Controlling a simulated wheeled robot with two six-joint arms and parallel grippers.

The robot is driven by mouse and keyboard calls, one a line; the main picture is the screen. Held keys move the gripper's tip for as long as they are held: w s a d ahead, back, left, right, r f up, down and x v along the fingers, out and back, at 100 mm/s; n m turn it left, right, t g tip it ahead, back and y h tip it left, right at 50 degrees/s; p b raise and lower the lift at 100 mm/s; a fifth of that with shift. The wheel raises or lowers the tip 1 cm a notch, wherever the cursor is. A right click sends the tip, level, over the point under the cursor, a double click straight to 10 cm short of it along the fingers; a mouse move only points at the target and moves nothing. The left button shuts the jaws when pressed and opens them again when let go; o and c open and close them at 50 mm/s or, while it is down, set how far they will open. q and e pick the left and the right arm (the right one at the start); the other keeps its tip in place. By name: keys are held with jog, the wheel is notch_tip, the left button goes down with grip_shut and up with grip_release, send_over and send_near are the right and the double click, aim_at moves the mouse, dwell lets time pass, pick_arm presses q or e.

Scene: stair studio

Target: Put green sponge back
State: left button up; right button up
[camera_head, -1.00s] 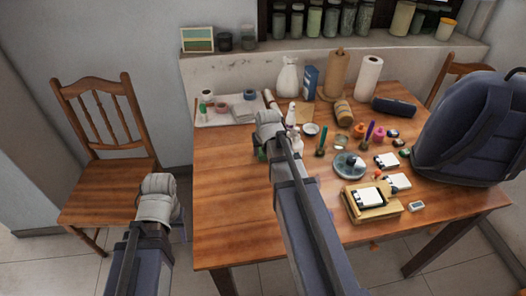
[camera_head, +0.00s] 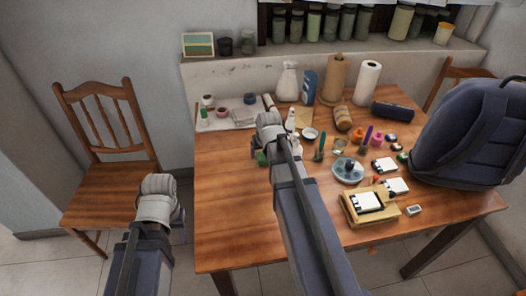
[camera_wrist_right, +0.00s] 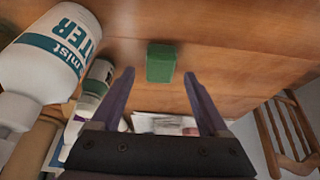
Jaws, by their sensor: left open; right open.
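The green sponge (camera_wrist_right: 160,63) lies on the wooden table (camera_wrist_right: 225,60), between and just beyond the fingertips in the right wrist view. In the head view only a small green part of it (camera_head: 262,158) shows beside my right gripper (camera_head: 266,142); the arm hides the rest. My right gripper (camera_wrist_right: 159,78) is open, with its two fingers spread and nothing between them. My left gripper (camera_head: 158,188) is open, off the table's left side near the chair; its fingers are hard to make out.
A white spray bottle (camera_wrist_right: 50,55) stands close by the right gripper, left in the wrist view. A tray with small items (camera_head: 227,122) is at the table's back left. A backpack (camera_head: 465,135) and a wooden chair (camera_head: 105,150) flank the table. The table's left front is clear.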

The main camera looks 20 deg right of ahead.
jog(key=p+v, duration=0.8)
jog(key=v, duration=0.1)
jog(key=shift+r, duration=0.4)
jog(key=shift+s+a, duration=0.1)
jog(key=s+a+n+g, duration=0.2)
jog(key=s+a, duration=0.5)
jog(key=a, duration=0.4)
jog(key=s+a+f+n+g, duration=0.1)
jog(key=s+a+n, duration=0.3)
jog(key=s+a, duration=0.4)
jog(key=a+g, duration=0.1)
jog(key=a, duration=0.3)
jog(key=shift+f+n+g, duration=0.25)
jog(key=shift+n+g, duration=0.15)
